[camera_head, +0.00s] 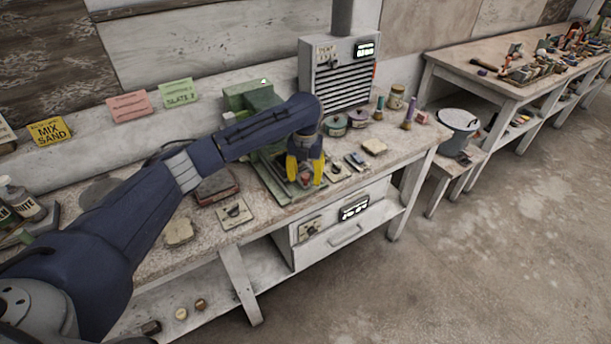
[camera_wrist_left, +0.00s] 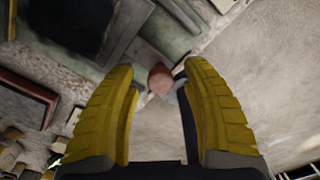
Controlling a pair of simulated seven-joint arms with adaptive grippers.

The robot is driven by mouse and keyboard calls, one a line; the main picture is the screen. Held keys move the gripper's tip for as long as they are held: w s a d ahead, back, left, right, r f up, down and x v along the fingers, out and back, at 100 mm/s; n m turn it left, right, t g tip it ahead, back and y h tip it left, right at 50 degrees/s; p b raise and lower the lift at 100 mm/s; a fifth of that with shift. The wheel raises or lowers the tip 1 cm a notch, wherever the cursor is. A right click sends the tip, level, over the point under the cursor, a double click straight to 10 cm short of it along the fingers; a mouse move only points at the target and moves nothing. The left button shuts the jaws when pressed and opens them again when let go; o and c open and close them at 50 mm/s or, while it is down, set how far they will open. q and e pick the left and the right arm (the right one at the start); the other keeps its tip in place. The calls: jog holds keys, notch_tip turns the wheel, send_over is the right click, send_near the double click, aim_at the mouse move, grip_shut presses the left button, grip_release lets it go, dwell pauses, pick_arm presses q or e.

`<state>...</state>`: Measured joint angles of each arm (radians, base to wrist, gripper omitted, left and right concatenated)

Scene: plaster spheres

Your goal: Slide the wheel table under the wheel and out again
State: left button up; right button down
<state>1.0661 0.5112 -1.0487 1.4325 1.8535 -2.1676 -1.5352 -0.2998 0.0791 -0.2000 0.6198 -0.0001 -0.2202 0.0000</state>
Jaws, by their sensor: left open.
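A green machine (camera_head: 250,97) stands on the workbench behind my left forearm, with a grey-green flat bed (camera_head: 277,187) reaching to the bench's front edge. This looks like the wheel and its table, but my arm hides much of it and I cannot make out the wheel itself. My left gripper (camera_head: 305,174) points down over the front end of the bed, its yellow fingers open. In the left wrist view a reddish-brown round knob (camera_wrist_left: 160,79) shows between the open fingertips; I cannot tell whether they touch it. My right gripper is not in view.
Small plates and switches lie beside the bed, with jars and tools to the right. A drawer unit (camera_head: 340,215) hangs below the bench (camera_head: 150,262). The floor in front is clear.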

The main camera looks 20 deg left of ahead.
pick_arm(q)
jog(key=shift+c, duration=0.3)
grip_shut()
